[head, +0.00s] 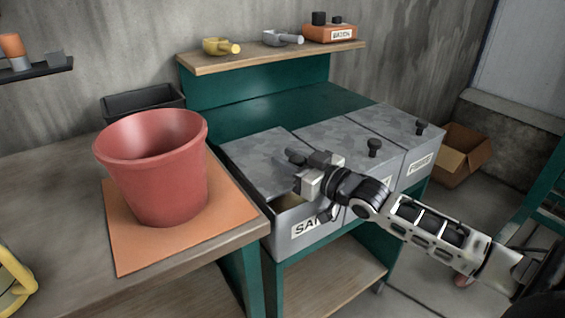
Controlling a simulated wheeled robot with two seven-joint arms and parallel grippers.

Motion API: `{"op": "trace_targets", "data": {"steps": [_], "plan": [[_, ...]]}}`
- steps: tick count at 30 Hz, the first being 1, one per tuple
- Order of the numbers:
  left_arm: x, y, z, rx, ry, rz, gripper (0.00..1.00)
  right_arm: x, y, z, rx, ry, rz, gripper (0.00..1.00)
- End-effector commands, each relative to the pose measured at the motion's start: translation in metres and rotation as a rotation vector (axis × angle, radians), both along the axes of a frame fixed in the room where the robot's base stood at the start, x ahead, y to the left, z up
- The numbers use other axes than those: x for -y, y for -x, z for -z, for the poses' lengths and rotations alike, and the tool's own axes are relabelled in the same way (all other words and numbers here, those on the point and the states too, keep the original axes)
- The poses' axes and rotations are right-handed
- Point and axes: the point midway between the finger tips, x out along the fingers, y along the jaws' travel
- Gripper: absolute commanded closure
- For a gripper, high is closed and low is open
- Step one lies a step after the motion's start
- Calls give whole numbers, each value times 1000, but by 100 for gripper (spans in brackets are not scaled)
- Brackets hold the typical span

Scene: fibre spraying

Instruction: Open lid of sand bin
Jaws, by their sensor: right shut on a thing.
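The sand bin (318,236) is the left one of a row of grey metal bins, and its label is partly covered by my right gripper. Its mottled grey lid (258,158) is a little raised at the front, and a tan strip shows in the gap below it. My right gripper (308,177) is at the lid's front right part and is shut on the lid's knob, which is mostly hidden by the fingers. My left gripper is not in view.
Two more lidded bins with black knobs (374,147) stand to the right. A red bucket (158,180) stands on an orange mat (123,238) on the left table. A shelf (270,57) with scoops is behind. A cardboard box (464,153) is at the right.

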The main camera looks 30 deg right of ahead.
Motion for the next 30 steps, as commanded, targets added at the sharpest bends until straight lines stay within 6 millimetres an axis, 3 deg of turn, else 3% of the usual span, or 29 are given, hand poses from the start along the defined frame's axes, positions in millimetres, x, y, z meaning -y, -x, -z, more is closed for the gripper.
{"op": "trace_targets", "data": {"steps": [5,6,8,20,30], "plan": [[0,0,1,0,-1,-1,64,-1,1,1,-1,-2,-1,100],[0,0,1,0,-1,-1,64,-1,1,1,-1,-2,-1,65],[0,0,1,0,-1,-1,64,-1,1,1,-1,-2,-2,48],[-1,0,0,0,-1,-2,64,0,6,1,-2,0,-3,48],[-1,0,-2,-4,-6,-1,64,12,55,2,-7,1,-4,48]]}}
